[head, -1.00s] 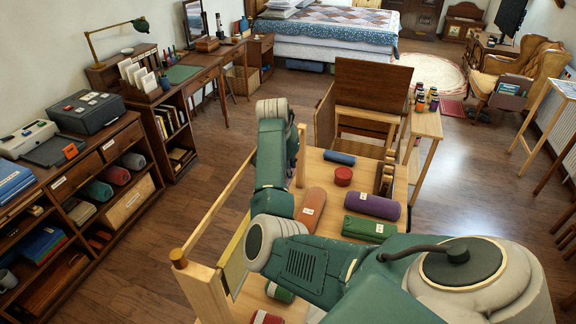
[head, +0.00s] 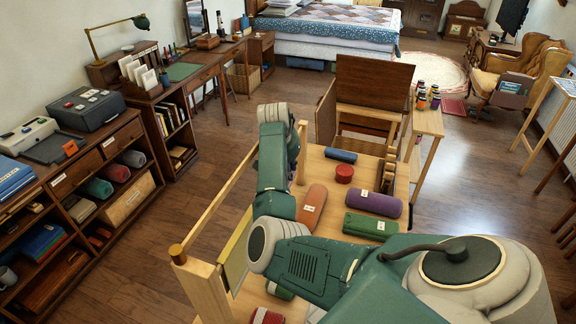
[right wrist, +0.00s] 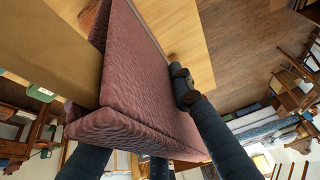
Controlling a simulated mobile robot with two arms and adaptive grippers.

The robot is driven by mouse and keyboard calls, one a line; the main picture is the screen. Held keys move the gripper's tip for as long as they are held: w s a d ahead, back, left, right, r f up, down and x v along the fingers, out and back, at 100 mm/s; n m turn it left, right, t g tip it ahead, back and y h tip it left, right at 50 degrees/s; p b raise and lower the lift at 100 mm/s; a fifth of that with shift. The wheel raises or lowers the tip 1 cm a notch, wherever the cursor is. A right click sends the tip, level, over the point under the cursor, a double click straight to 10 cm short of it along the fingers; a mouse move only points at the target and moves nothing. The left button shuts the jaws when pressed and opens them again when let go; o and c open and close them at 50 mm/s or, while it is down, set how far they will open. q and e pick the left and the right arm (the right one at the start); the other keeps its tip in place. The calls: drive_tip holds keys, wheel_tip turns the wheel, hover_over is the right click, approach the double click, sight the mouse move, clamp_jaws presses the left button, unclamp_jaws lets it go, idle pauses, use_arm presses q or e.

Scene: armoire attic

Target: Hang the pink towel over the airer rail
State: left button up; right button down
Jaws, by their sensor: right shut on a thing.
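The pink towel (right wrist: 135,75) fills the middle of the right wrist view as a folded, textured, dusky-pink slab. My right gripper (right wrist: 172,95) is shut on it, with one dark finger across its right side. The other finger is mostly hidden behind the cloth. In the head view my green right arm hides the towel and the gripper. The wooden airer rail (head: 222,205) slants between two posts left of that arm. A pale yellow-green cloth or panel (head: 236,256) shows below the rail. I cannot tell whether the towel touches the rail. My left gripper is not seen.
Beside the rail, a wooden table holds an orange roll (head: 312,204), a purple roll (head: 374,204), a green roll (head: 370,227) and a red round tin (head: 344,173). A dark shelf unit (head: 108,160) stands at the left. Open floor (head: 190,225) lies between shelf and rail.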

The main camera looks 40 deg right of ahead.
drive_tip(key=shift+f, duration=0.15)
drive_tip(key=c, duration=1.4)
unclamp_jaws()
drive_tip(key=shift+c, duration=0.2)
drive_tip(key=shift+s+a+r, duration=0.1)
drive_tip(key=shift+a+r, duration=0.05)
drive_tip(key=shift+r, duration=0.3)
drive_tip(key=s+a, duration=0.5)
drive_tip(key=a, duration=0.5)
drive_tip(key=shift+s+a+r, duration=0.15)
drive_tip(key=shift+s+a, duration=0.2)
drive_tip(key=shift+a, duration=0.05)
